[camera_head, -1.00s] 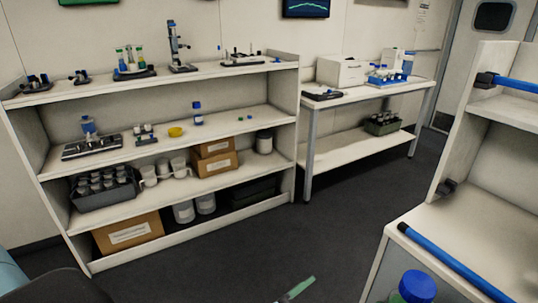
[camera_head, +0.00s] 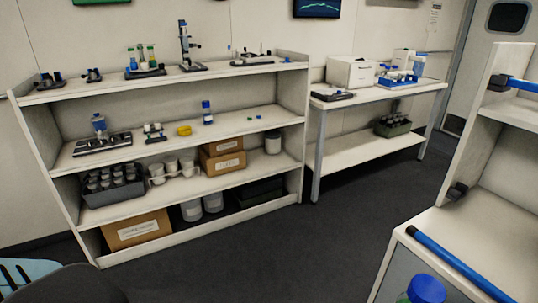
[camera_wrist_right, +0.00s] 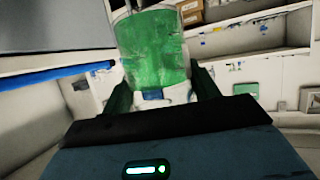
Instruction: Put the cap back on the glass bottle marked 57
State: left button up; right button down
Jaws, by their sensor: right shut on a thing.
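In the right wrist view my right gripper (camera_wrist_right: 162,88) is shut on a green, glassy thing (camera_wrist_right: 155,48) that looks like a bottle with green content. Its far end is cut off by the frame, and I can read no number on it. In the head view a round blue cap (camera_head: 427,288) shows at the bottom right edge, with a bit of green beside it; the rest is cut off. I cannot tell whether it belongs to the held thing. A small blue-capped bottle (camera_head: 207,116) stands on the middle shelf. Small blue and green pieces (camera_head: 253,118) lie right of it.
The open shelf unit (camera_head: 200,185) holds a yellow bowl (camera_head: 184,130), boxes, racks and jars. A white bench (camera_head: 400,100) with a blue rack (camera_head: 398,79) stands right of it. A near white shelf (camera_head: 480,225) with a blue bar fills the right side. The dark floor between is clear.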

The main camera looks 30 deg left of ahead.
jog(key=shift+r, duration=0.2)
jog(key=w+d+r+m+t+h, duration=0.1)
jog(key=d+m+h, duration=0.3)
jog(key=d, duration=0.4)
jog(key=w+d+m+t+h, duration=0.1)
jog(key=d+m+h, duration=0.3)
jog(key=d, duration=0.4)
jog(key=shift+r+t+h, duration=0.3)
jog(key=shift+r+t, duration=0.1)
jog(key=shift+t, duration=0.3)
